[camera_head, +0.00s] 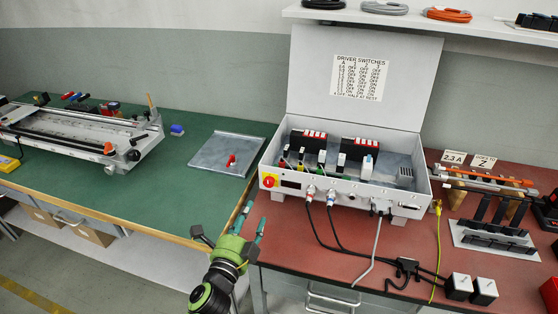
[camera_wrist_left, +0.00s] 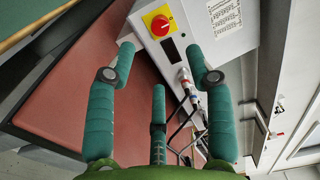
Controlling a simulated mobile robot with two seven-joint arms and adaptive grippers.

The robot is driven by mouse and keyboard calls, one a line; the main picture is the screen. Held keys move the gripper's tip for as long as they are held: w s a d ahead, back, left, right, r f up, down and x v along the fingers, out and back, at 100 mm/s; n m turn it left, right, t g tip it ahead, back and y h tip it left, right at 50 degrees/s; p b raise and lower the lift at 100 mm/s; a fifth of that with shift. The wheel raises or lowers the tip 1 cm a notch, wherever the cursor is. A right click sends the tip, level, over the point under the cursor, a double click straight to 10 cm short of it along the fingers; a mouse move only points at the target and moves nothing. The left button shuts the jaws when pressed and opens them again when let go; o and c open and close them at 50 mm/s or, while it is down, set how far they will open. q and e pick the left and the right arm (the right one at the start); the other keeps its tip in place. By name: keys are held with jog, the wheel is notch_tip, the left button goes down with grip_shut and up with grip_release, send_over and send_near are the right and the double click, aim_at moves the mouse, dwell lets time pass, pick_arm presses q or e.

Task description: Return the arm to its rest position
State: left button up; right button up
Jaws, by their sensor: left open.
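My left arm comes up from the bottom of the head view, and its green left gripper (camera_head: 240,222) is over the gap where the green and red tables meet. The left wrist view shows the gripper (camera_wrist_left: 160,75) with its teal fingers spread and nothing between them. Beyond the fingers, in the line of sight, is the grey control box (camera_head: 340,200) with its red and yellow rotary switch (camera_head: 270,181). The switch also shows in the left wrist view (camera_wrist_left: 160,24). The gripper appears apart from the box. My right gripper is not in view.
The open box lid (camera_head: 310,75) stands upright behind the box. Black cables and a power block (camera_head: 406,267) lie on the red table (camera_head: 300,240). A gantry rig (camera_head: 80,135) and a grey plate (camera_head: 227,152) rest on the green table (camera_head: 150,190). A shelf (camera_head: 450,28) hangs above.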

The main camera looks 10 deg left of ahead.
pick_arm(q)
jog(key=s+a+f+n+g+y, duration=0.45)
jog(key=s+f+n+g, duration=0.25)
jog(key=s+n, duration=0.4)
jog(key=s+d+f+n+g+h, duration=0.2)
jog(key=s+n+g, duration=0.15)
jog(key=s, duration=0.45)
jog(key=s+d+f+n+g+h, duration=0.2)
jog(key=s+d+g, duration=0.15)
jog(key=s, duration=0.45)
notch_tip(320, 180, down, 23)
jog(key=s+g+p, duration=0.1)
jog(key=s+g, duration=0.1)
jog(key=s, duration=0.1)
jog(key=s+a+f+g+p, duration=0.1)
jog(key=s+a+f, duration=0.2)
jog(key=s+f, duration=0.9)
jog(key=s, duration=0.2)
jog(key=shift+s+a+m, duration=0.3)
jog(key=shift+s+m, duration=0.05)
jog(key=shift+s, duration=0.05)
